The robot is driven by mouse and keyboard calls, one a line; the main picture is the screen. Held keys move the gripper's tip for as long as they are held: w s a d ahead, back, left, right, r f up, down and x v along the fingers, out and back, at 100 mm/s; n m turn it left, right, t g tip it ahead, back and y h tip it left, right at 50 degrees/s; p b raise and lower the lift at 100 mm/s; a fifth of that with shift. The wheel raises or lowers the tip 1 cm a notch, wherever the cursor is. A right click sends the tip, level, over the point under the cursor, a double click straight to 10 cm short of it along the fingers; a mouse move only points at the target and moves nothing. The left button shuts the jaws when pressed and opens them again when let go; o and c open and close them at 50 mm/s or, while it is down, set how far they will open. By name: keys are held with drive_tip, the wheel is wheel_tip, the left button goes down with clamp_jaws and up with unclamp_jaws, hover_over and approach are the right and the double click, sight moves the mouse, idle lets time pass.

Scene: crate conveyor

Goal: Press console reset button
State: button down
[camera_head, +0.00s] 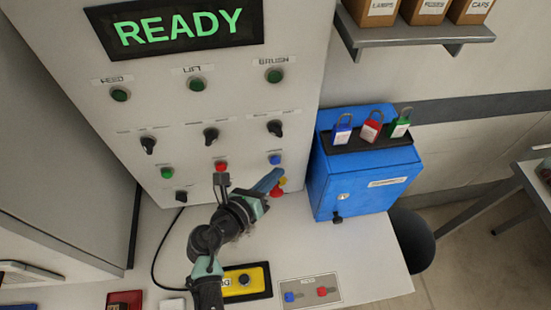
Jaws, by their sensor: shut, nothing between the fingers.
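The console (120,180) is a pale panel with a lit READY display (180,27) and rows of buttons and knobs. A blue button (275,159) is at the right of the lower button row. The label above it is too small to read, so I cannot tell for sure that it is the reset button. My gripper (277,172) is shut and empty, with its bluish tip just below the blue button in the picture. I cannot tell whether they touch. My gripper partly covers a red and yellow knob (278,190).
A red button (221,166) and a green button (167,173) share the lower row. A blue box (350,190) with several padlocks stands close on the right. A yellow switch box (260,275) and a grey plate (310,291) lie on the white tabletop (370,260).

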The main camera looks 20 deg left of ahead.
drive_tip(key=s+d+p, duration=0.1)
drive_tip(key=s, duration=0.1)
drive_tip(key=s+d+p, duration=0.1)
drive_tip(key=s+d, duration=0.1)
drive_tip(key=shift+s, duration=0.1)
idle(0.5)
drive_tip(key=shift+f, duration=0.1)
idle(0.6)
